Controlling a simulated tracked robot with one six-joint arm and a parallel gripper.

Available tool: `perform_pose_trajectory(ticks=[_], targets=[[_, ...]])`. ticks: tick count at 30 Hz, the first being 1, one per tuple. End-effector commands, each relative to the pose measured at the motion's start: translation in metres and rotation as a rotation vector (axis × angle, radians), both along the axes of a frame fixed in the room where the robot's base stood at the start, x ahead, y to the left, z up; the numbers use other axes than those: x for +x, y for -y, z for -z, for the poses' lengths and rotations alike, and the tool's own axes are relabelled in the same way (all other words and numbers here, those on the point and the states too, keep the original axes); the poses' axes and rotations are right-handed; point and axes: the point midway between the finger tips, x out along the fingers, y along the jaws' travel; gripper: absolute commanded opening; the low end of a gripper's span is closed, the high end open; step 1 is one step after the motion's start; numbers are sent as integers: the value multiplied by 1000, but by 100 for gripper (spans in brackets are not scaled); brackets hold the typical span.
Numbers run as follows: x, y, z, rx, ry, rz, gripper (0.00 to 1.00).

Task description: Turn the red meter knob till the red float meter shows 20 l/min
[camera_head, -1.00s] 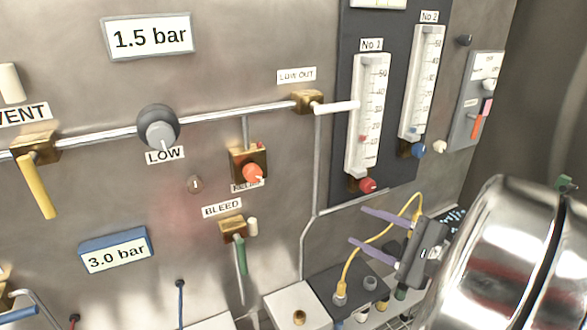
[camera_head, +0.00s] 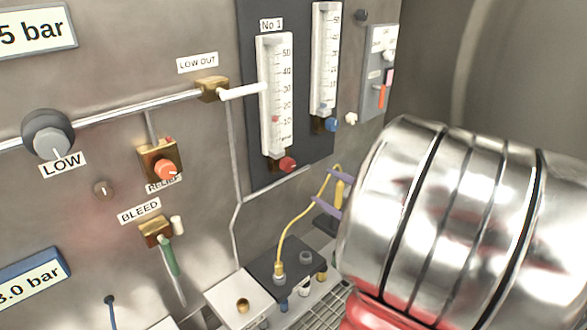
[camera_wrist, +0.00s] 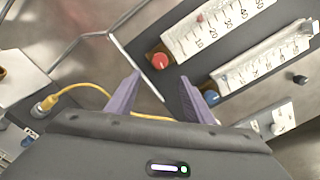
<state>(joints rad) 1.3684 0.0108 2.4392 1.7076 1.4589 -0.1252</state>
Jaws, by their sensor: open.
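The red meter knob (camera_head: 287,164) sits at the foot of the No 1 float meter (camera_head: 276,95), a white upright scale on a dark panel. The meter's small red float (camera_head: 275,118) appears near the 10 mark. In the wrist view the red knob (camera_wrist: 160,61) shows ahead, between the fingertips, with the scale (camera_wrist: 222,22) slanting to upper right. My gripper (camera_wrist: 160,76) has two purple fingers spread apart and empty. In the head view the purple fingers (camera_head: 328,188) are right of and below the knob, apart from it; my arm hides the rest of the gripper.
The No 2 meter with its blue knob (camera_head: 331,125) stands just right. A white-handled valve (camera_head: 240,91) reaches towards the No 1 scale. A yellow cable (camera_head: 300,229) rises from a dark box below, near my fingers. A grey switch panel (camera_head: 378,75) is further right.

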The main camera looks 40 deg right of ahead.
Motion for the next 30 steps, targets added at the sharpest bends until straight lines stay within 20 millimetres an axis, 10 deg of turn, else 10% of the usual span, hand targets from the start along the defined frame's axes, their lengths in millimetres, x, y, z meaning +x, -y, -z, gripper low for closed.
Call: perform_pose_trajectory(ticks=[30], targets=[[114, -5, 0, 1, -1, -6, 48]])
